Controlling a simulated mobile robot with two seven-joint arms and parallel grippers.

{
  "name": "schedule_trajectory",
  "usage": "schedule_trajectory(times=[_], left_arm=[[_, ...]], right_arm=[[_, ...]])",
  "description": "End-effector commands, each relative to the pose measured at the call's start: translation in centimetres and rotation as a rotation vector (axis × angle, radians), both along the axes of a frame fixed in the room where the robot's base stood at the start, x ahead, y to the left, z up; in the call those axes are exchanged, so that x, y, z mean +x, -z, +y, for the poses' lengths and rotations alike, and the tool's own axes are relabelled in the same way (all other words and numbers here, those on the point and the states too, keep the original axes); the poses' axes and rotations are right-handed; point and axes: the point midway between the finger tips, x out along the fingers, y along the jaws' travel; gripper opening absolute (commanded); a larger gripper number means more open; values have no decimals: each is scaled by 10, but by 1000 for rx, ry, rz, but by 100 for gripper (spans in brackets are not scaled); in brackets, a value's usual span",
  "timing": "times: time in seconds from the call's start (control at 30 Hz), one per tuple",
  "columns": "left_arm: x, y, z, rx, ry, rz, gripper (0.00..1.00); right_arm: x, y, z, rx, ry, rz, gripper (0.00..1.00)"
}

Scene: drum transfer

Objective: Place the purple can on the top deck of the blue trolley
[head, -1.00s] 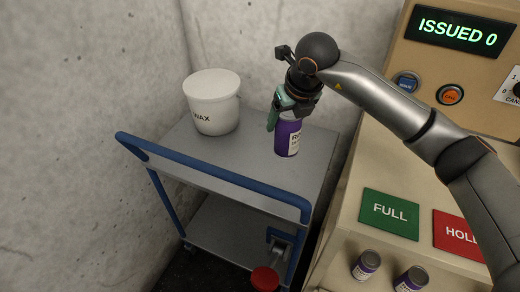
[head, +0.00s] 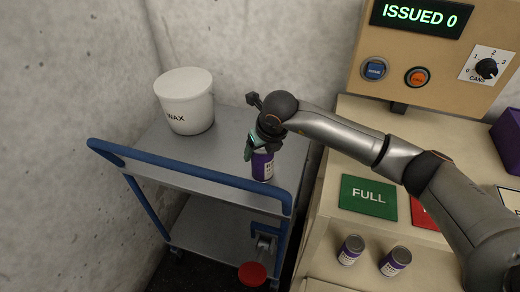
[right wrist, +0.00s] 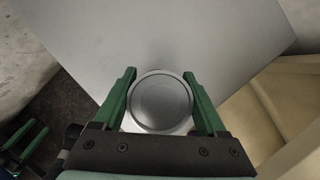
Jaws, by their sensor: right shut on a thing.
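The purple can (head: 262,165) is upright in my right gripper (head: 262,148), over the top deck (head: 215,160) of the blue trolley. I cannot tell whether its base touches the deck. In the right wrist view the can's round silver lid (right wrist: 160,101) lies between the two green fingers of my right gripper (right wrist: 161,100), with grey deck around it. The trolley's blue handle rail (head: 190,175) runs along the near side. My left gripper (right wrist: 26,140) shows small at the lower left of the right wrist view, its green fingers apart and empty.
A white WAX bucket (head: 185,103) stands on the deck's left part. To the right is a beige counter with a green FULL plate (head: 369,198), a partly hidden red plate (head: 424,214), two purple cans (head: 350,250) and a panel reading ISSUED 0. Concrete walls close the back and left.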

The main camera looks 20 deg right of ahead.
Motion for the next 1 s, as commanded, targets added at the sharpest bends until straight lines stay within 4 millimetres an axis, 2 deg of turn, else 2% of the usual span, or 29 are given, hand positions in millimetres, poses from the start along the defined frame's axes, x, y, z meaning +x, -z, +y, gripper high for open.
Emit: schedule_trajectory(times=[0.2, 0.23, 0.43, 0.77, 0.87, 1.0], left_arm=[[0, 4, 0, 0, 0, 1, 50], [0, 3, 0, 0, 0, 2, 50], [-1, 2, 0, 0, 1, 3, 50], [0, -2, -1, -1, 2, 1, 50], [0, 0, -1, -1, 1, 0, 50], [0, 1, -1, -1, 1, 0, 50]], right_arm=[[1, 2, 0, 1, 0, -2, 0], [0, 2, 0, 0, 0, 0, 76], [0, 1, 0, 1, 1, 1, 99], [0, -3, 0, 1, 1, 0, 100], [-4, -13, 0, 3, 0, -3, 100], [-14, -39, -3, 1, -1, -5, 100]])
